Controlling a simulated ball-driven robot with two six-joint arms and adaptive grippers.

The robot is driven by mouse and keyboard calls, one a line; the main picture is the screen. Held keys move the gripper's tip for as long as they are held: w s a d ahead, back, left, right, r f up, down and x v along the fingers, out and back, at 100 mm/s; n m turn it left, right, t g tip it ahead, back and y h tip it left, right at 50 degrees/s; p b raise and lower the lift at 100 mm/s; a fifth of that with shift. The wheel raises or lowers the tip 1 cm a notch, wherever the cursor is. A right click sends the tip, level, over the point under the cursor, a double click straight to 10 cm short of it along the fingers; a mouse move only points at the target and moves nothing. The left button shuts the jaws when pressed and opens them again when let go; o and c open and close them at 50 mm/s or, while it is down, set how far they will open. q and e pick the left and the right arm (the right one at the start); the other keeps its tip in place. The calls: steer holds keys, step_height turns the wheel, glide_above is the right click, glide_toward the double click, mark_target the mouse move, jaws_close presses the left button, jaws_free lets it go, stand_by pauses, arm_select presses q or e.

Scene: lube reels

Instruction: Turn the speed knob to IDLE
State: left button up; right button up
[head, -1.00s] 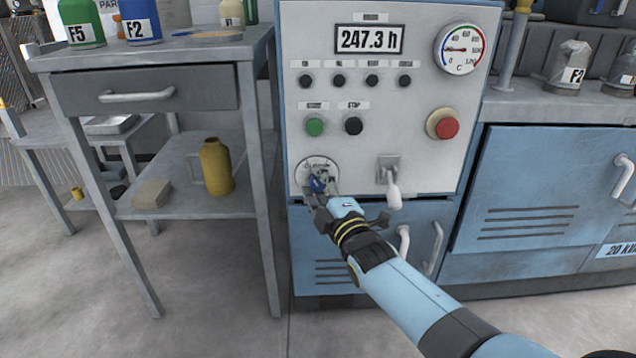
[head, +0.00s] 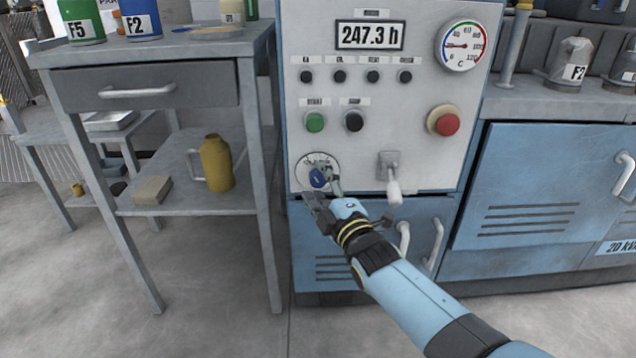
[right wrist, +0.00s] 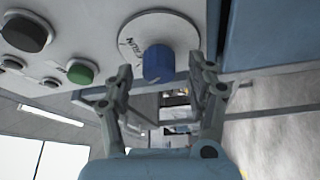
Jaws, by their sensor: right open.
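The speed knob (head: 318,178) is a blue knob on a round white dial plate at the lower left of the control panel. It also shows in the right wrist view (right wrist: 158,64), in front of the fingers, with part of the dial lettering, which seems to include RUN. My right gripper (head: 326,192) is at the knob's lower right in the head view. In the right wrist view the gripper (right wrist: 160,75) is open, with one finger on each side of the knob's near end. I cannot tell whether either finger touches it. My left gripper is not in view.
A white-handled lever (head: 392,180) sits right of the dial. A green button (head: 315,123), a black button (head: 354,121) and a red button (head: 446,124) are above. A grey table (head: 200,200) with a yellow jug (head: 216,165) stands left.

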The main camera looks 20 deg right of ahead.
steer(key=s+d+f, duration=0.1)
steer(key=s, duration=1)
